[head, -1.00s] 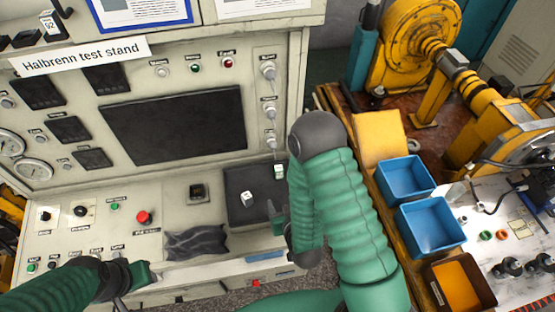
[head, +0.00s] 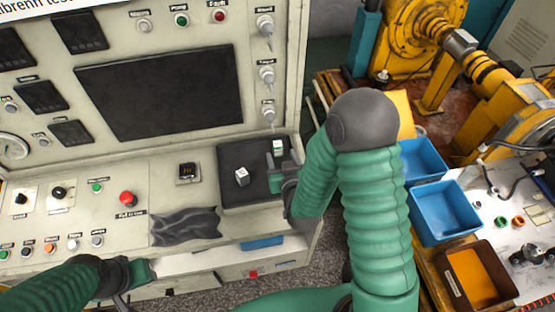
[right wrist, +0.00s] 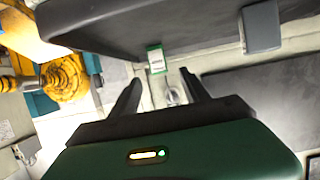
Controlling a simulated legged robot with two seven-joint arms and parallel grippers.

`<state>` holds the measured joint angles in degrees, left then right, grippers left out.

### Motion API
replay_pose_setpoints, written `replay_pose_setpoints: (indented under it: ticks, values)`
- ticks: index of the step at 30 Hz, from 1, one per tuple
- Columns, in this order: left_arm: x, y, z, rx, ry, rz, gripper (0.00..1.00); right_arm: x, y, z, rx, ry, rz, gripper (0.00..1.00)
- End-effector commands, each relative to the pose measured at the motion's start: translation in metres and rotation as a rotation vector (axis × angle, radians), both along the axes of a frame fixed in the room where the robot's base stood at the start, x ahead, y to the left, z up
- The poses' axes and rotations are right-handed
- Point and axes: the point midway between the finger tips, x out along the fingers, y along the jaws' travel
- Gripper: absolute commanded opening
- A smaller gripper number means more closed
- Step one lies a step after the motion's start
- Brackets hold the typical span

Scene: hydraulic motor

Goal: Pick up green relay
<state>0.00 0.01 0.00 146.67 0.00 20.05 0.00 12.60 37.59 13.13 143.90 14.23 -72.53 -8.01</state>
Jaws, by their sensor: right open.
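The green relay (head: 278,146) is a small block with a white face and green edges at the back right of the dark pad (head: 232,155) on the test stand. My right gripper (head: 274,170) is open just in front of it, apart from it. In the right wrist view the green relay (right wrist: 156,60) appears beyond the two open fingertips (right wrist: 160,82), roughly between them, with nothing held. A white relay (head: 242,176) lies on the pad to the left of the gripper. My left gripper (head: 140,270) is low at the left; its fingers are unclear.
The stand's upright panel with a dark screen (head: 160,92) rises behind. A red button (head: 128,198) is to the left. Blue bins (head: 445,212) and an orange-bottomed tray (head: 478,275) stand on the right.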

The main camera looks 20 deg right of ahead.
Motion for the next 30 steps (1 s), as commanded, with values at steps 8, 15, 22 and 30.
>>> replay_pose_setpoints:
  ticks: [8, 15, 22, 30]
  values:
    - [0.0, 0.0, -0.061, 0.0, 0.0, 0.0, 0.36, 0.009, -0.002, -0.01, -0.001, -0.004, 0.003, 0.54]
    - [0.0, 0.0, -0.052, 0.0, 0.0, 0.0, 0.36, 0.027, -0.008, -0.012, 0.002, 0.005, 0.001, 0.54]
    - [0.0, 0.0, -0.047, 0.0, 0.0, 0.0, 0.36, 0.055, -0.015, -0.025, 0.001, 0.002, 0.003, 0.54]
    - [0.0, 0.0, -0.048, 0.0, 0.0, 0.0, 0.36, 0.055, -0.015, -0.025, 0.0, 0.0, 0.003, 0.43]
